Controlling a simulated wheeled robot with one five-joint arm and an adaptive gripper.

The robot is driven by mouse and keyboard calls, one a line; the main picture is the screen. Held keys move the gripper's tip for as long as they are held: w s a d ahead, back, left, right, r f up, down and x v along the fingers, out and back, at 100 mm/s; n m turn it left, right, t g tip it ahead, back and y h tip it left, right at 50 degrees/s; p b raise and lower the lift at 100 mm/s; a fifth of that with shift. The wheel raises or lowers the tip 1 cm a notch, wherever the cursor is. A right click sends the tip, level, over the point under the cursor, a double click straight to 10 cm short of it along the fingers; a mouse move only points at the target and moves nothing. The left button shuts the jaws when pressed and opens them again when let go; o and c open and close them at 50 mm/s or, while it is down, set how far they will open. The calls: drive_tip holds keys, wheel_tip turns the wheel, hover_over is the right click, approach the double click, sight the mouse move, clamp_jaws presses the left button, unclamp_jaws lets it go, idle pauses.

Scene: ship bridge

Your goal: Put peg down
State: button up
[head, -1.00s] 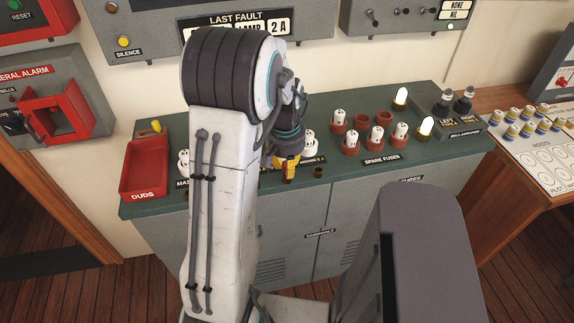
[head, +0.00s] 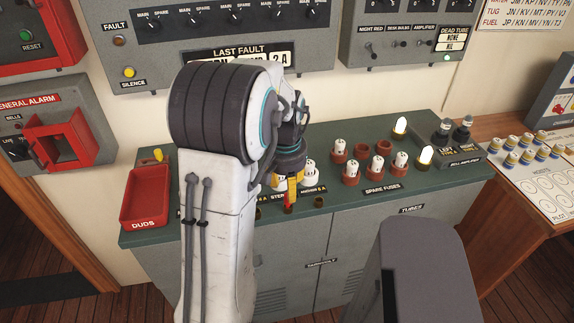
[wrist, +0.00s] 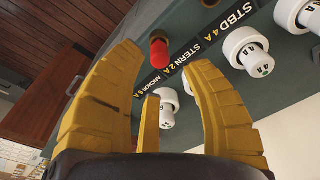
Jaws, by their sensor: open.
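My gripper (head: 290,188) hangs over the front edge of the grey-green cabinet top, its yellow fingers pointing down. In the wrist view my gripper (wrist: 158,75) is open, with nothing between its fingers. The peg (wrist: 158,52), red and rounded, stands at a dark hole by the STERN label, just beyond the fingertips. In the head view the red peg (head: 287,198) shows just under the fingers, in a brass-coloured socket. How deep it sits, I cannot tell. My arm hides part of the row.
White fuses (wrist: 247,52) stand behind the labels. A red DUDS tray (head: 146,195) is at the left with a yellow object behind it. Spare fuses in red-brown holders (head: 351,174) and lit bulbs (head: 425,157) stand to the right. Other brass sockets line the front edge.

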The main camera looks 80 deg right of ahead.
wheel_tip(320, 180, up, 4)
drive_tip(key=shift+a+f, duration=0.15)
drive_tip(key=shift+f, duration=0.1)
drive_tip(key=shift+r+b, duration=0.35)
drive_tip(key=shift+b, duration=0.25)
drive_tip(key=w+a+r+n+t+b, duration=0.15)
drive_tip(key=w+a+n, duration=0.35)
drive_tip(key=w+a, duration=0.5)
drive_tip(key=w+a+r+n, duration=0.35)
drive_tip(key=w+a, duration=0.35)
drive_tip(key=w, duration=0.4)
drive_tip(key=a+f+n+t+y, duration=0.1)
drive_tip(key=a+f+n, duration=0.3)
drive_tip(key=a+n, duration=0.7)
drive_tip(key=a+t, duration=0.1)
drive_tip(key=a, duration=1)
drive_tip(key=shift+f, duration=0.2)
drive_tip(key=shift+t, duration=0.25)
